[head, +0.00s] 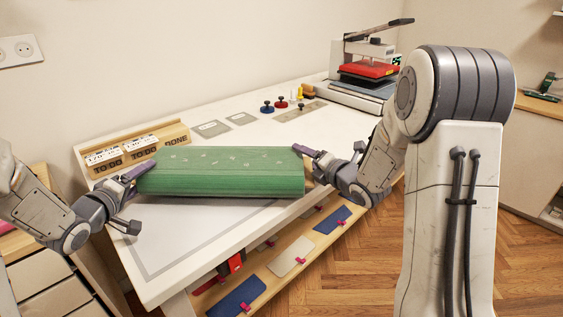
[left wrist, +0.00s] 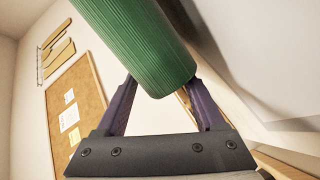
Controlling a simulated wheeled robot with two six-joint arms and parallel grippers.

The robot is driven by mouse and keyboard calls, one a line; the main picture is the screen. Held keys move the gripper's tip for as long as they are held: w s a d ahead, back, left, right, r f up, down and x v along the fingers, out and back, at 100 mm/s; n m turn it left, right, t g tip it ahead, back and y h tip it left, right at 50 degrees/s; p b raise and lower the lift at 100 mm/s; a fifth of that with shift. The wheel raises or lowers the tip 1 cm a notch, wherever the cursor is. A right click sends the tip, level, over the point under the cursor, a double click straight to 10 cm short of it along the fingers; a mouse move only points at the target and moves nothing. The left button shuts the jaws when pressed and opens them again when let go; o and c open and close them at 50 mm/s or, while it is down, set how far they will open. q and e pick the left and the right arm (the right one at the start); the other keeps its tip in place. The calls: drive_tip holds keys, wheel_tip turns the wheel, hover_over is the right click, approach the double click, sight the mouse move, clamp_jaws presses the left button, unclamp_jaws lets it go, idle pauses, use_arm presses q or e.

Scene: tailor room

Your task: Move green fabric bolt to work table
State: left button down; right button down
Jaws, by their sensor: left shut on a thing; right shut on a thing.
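The green fabric bolt (head: 222,172) lies level across the front part of the white work table (head: 190,238) in the head view. I cannot tell whether it touches the table top or hangs just above it. My left gripper (head: 137,178) is shut on its left end. My right gripper (head: 308,163) is shut on its right end. In the left wrist view the bolt's ribbed end (left wrist: 150,60) sits between the two purple fingers of my left gripper (left wrist: 160,95). The fingertips are partly hidden by the bolt.
A wooden TO DO / DONE card holder (head: 137,150) stands behind the bolt at the left. A heat press (head: 368,75) stands at the table's far right end, with small coloured stamps (head: 281,104) before it. A shelf with coloured swatches (head: 290,256) runs under the table's front edge.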

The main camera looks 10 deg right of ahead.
use_arm(q)
drive_tip(key=shift+d+f+b, duration=0.25)
drive_tip(key=shift+f+b, duration=0.45)
drive_tip(key=shift+f, duration=0.1)
use_arm(e)
drive_tip(key=shift+a+f, duration=0.2)
drive_tip(key=shift+f, duration=0.5)
use_arm(q)
drive_tip(key=shift+c, duration=0.2)
unclamp_jaws()
drive_tip(key=shift+s, duration=0.1)
use_arm(e)
drive_tip(key=shift+c, duration=0.5)
unclamp_jaws()
use_arm(q)
drive_tip(key=shift+o, duration=0.2)
drive_tip(key=shift+a, duration=0.1)
use_arm(e)
drive_tip(key=shift+o, duration=0.3)
drive_tip(key=shift+d, duration=0.1)
